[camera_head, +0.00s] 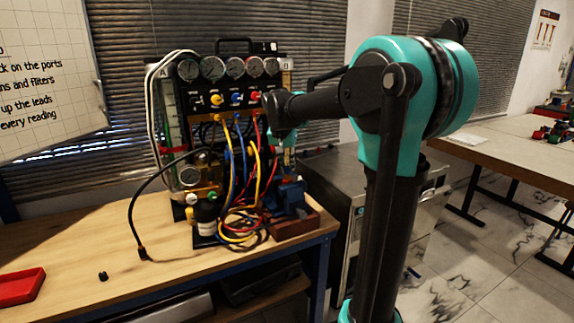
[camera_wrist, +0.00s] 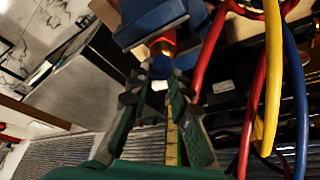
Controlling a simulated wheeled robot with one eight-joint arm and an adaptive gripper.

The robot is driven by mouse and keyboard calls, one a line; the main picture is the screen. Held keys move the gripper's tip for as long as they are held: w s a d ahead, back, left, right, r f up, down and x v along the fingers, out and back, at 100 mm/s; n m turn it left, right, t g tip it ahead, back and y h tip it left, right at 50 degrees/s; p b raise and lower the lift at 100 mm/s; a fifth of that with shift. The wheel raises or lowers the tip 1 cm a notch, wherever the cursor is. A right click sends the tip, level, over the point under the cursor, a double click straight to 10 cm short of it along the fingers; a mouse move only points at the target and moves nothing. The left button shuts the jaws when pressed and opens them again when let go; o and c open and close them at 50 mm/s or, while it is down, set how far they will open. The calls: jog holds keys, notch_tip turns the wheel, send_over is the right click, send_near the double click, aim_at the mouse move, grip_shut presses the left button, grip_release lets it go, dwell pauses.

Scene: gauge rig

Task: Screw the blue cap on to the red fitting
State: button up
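My gripper (camera_wrist: 160,80) has its two dark green fingers closed in around a small blue cap (camera_wrist: 160,67), with a white part showing at its near end. The cap lines up with the red fitting (camera_wrist: 163,42), which has a gold-coloured part and sticks out of a blue vise (camera_wrist: 150,14). Cap and fitting look touching or nearly so; I cannot tell if the threads are engaged. In the head view the blue vise (camera_head: 288,198) stands at the bench's right end, below my wrist. Fitting and cap are too small to make out there.
Red, yellow and blue leads (camera_wrist: 270,75) hang close to the right of my fingers in the wrist view. The gauge rig (camera_head: 225,75) stands behind the vise. A red tray (camera_head: 22,287) and a small black part (camera_head: 103,276) lie on the bench's left, which is mostly clear.

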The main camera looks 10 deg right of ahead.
grip_shut()
jog(key=shift+m, duration=0.3)
jog(key=shift+m+g+h, duration=0.3)
jog(key=shift+m+h, duration=0.1)
jog(key=shift+m, duration=0.8)
jog(key=o, duration=1)
grip_release()
jog(key=v, duration=1.2)
